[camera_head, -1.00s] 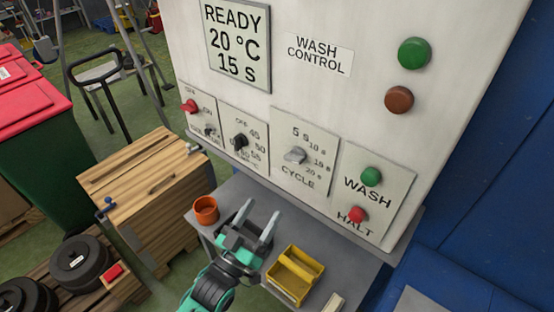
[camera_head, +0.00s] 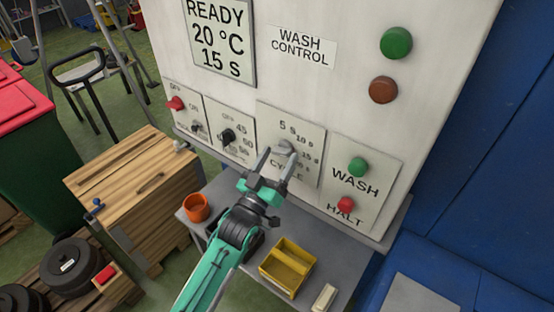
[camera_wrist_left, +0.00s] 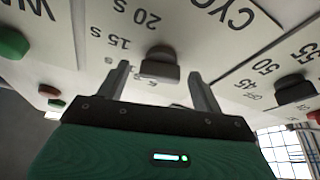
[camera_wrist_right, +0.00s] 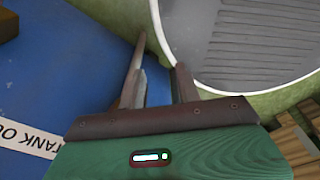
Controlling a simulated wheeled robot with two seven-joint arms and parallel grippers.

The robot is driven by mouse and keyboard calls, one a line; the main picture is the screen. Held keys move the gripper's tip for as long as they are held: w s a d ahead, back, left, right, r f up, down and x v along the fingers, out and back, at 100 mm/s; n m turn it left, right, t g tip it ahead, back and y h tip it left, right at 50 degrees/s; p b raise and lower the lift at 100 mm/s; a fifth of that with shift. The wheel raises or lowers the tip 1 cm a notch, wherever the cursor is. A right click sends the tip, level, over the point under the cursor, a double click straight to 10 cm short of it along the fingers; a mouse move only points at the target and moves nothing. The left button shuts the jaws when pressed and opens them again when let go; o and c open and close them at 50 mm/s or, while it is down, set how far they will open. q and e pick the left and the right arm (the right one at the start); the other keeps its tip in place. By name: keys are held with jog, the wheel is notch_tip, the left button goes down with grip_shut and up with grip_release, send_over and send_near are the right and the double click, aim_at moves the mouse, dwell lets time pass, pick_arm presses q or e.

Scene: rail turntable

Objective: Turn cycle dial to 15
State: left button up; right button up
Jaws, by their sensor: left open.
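The grey cycle dial (camera_head: 285,147) sits on the panel plate marked 5 s, 10 s, 15 s and 20 s above the word CYCLE. My left gripper (camera_head: 278,163) is open just in front of it, its fingers reaching up toward the panel. In the left wrist view, the dial (camera_wrist_left: 158,65) shows between the two spread fingers (camera_wrist_left: 159,80), with a gap on each side. I cannot tell which mark the dial points to. The display (camera_head: 221,40) reads READY, 20 °C, 15 S. My right gripper (camera_wrist_right: 160,75) is open and empty, away from the panel.
A black dial (camera_head: 228,136) and a red knob (camera_head: 175,103) are left of the cycle dial. Green WASH (camera_head: 358,167) and red HALT (camera_head: 346,204) buttons are to its right. Below, the shelf holds an orange cup (camera_head: 196,207) and a yellow tray (camera_head: 272,270).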

pick_arm(q)
jog(key=c, duration=1)
jog(key=m+g+h+b, duration=0.1)
jog(key=m+h, duration=0.1)
jog(key=m, duration=0.2)
jog(key=shift+w+m, duration=0.15)
jog(key=shift+m, duration=0.25)
jog(key=shift+a, duration=0.1)
jog(key=o, duration=1)
